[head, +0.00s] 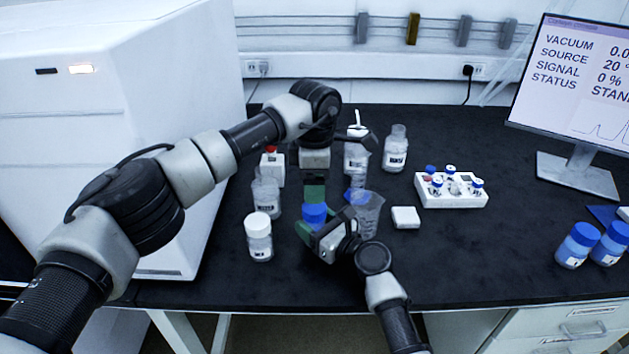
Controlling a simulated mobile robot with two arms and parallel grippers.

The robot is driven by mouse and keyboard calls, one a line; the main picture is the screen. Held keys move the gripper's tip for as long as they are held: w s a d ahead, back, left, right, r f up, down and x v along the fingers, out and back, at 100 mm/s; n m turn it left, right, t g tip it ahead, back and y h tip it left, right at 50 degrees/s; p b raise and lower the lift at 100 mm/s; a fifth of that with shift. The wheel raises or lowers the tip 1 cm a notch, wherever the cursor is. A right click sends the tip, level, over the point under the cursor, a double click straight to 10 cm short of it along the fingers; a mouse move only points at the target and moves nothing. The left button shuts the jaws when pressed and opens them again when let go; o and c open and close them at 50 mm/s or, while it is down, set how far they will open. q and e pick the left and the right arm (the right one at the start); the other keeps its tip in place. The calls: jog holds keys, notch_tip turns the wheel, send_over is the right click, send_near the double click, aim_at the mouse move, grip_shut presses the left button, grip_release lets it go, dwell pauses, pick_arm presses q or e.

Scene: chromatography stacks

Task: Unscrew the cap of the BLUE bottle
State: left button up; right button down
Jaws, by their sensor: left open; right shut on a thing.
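A blue cap (314,214) shows upright near the front middle of the bench; the bottle under it is mostly hidden behind my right gripper. My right gripper (324,229) comes in from the front and is shut around the bottle just below the cap. My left gripper (314,200) points straight down from above, with its green fingers open directly over the blue cap. Whether its fingertips touch the cap cannot be told.
A white-capped bottle (258,238) stands close left, a clear beaker (369,214) close right. Clear bottles (265,194) stand behind. A small white block (405,217) and a vial rack (465,200) lie right. Blue-capped bottles (577,245) stand far right. The right-middle bench is clear.

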aim_at(314, 206)
pick_arm(q)
notch_tip(314, 206, down, 7)
jog(key=shift+r, duration=0.2)
jog(key=c, duration=0.9)
jog(key=n, duration=0.9)
jog(key=shift+n, duration=0.4)
jog(key=shift+r, duration=0.25)
jog(key=shift+r, duration=0.9)
jog(key=shift+r, duration=0.1)
